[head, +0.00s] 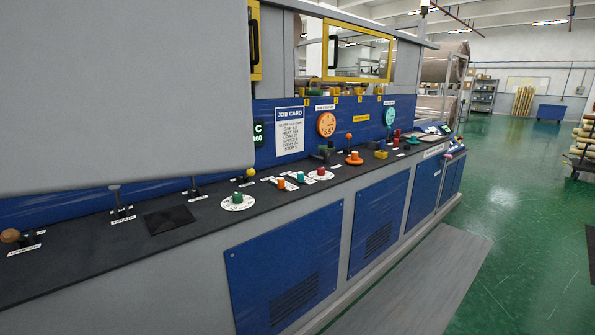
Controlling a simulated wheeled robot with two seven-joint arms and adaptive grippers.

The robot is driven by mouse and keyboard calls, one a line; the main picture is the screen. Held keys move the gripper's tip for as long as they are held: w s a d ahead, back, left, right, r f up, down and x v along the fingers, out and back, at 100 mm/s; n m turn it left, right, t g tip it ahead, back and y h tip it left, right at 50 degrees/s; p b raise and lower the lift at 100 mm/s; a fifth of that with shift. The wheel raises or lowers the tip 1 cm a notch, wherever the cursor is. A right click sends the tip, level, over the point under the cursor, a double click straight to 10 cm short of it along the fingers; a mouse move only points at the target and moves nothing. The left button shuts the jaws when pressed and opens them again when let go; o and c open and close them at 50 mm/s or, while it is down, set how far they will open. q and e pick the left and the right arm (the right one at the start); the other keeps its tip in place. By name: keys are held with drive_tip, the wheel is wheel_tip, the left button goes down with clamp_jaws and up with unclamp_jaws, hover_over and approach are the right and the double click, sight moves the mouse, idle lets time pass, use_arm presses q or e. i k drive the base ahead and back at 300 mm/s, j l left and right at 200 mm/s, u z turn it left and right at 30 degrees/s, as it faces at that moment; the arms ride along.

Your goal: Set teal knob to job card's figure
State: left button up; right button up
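The job card (289,131) is a white sheet with a blue header on the machine's blue back panel. Its lines are too small to read. A teal knob (300,177) stands on a white dial plate on the dark console top, between an orange knob (281,184) and a red knob (320,171). A green knob (237,198) sits on a larger round white dial nearer to me. The dial figures and the knobs' settings are too small to make out. Neither of my grippers is in view.
A large plain grey surface (120,90) hides the upper left. Levers, including a yellow-topped one (249,173), rise from the console (165,240). An orange round gauge (326,124) is on the back panel. The green floor (510,210) at right is largely clear beside a grey mat (420,285).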

sight(300, 175)
drive_tip(key=i+l+u, duration=0.15)
drive_tip(key=i+l, duration=0.2)
drive_tip(key=i+l+u, duration=0.15)
drive_tip(key=i+l, duration=0.2)
drive_tip(key=i+l+u, duration=0.15)
drive_tip(key=i+l, duration=0.15)
drive_tip(key=l, duration=0.2)
drive_tip(key=i+l+u, duration=0.15)
drive_tip(key=l, duration=0.35)
drive_tip(key=i, duration=0.1)
